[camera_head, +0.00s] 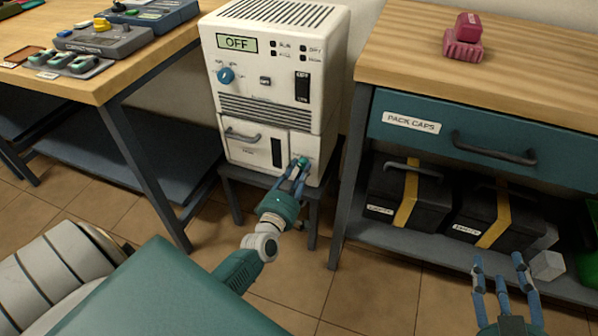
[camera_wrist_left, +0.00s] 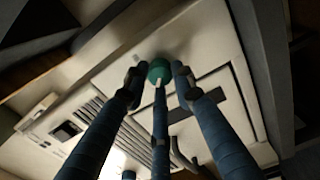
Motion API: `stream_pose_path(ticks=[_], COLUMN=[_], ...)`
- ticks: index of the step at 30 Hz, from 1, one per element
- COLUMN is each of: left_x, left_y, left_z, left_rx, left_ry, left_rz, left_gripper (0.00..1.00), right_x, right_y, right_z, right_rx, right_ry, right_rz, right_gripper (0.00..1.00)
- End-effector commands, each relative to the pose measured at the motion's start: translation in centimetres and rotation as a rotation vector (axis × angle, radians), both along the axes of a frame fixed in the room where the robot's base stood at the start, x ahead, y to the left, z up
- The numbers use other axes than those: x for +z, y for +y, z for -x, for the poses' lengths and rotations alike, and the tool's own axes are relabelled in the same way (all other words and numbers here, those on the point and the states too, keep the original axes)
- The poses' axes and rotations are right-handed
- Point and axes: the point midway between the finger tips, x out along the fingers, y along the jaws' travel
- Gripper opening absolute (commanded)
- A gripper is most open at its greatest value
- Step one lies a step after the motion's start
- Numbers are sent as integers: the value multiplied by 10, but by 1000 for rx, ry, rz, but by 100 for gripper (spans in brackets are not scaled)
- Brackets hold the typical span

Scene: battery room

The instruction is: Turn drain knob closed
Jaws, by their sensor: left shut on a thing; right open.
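The dehumidifier-like white unit (camera_head: 272,115) stands on a low dark stand, its display reading OFF. The small green drain knob (camera_head: 303,161) is low on its front, at the right. In the left wrist view the knob (camera_wrist_left: 159,70) shows a pale pointer mark on its near side. My left gripper (camera_head: 297,170) is at the knob, shut on it, with fingers on both sides; the fingers partly hide the knob. My right gripper (camera_head: 502,262) is open and empty, low at the right in front of the shelf.
A wooden bench (camera_head: 110,88) with grey devices stands left of the unit. At the right is a workbench with a PACK CAPS drawer (camera_head: 480,140) and dark yellow-banded boxes (camera_head: 408,197) below. A pink object (camera_head: 464,42) sits on top. Tiled floor lies in front.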

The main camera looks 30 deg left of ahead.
Motion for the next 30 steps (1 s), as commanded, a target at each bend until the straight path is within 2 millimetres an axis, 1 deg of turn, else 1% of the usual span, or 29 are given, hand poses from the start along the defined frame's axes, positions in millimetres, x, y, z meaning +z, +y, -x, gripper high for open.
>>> stream_pose_path(ticks=[1,6,20,21,23,30], left_x=[-3,-3,-3,-3,-3,-1], left_y=[-1,-1,-1,-2,-1,-1], left_z=[1,1,1,1,1,0], left_rx=[-2,-2,-2,-2,-2,-1], left_ry=[3,-5,-8,-7,-7,-11], left_rz=[14,47,58,57,57,55], left_gripper=[0,0,0,34,45,45], right_x=[1,6,7,7,7,7], right_y=[1,2,3,3,3,3], right_z=[0,-2,-2,-2,-2,-3], right_rx=[1,3,4,4,4,5], right_ry=[-7,-26,-30,-30,-30,-30], right_rz=[-2,-7,-10,-10,-10,-10], right_gripper=[45,45,45,45,45,45])
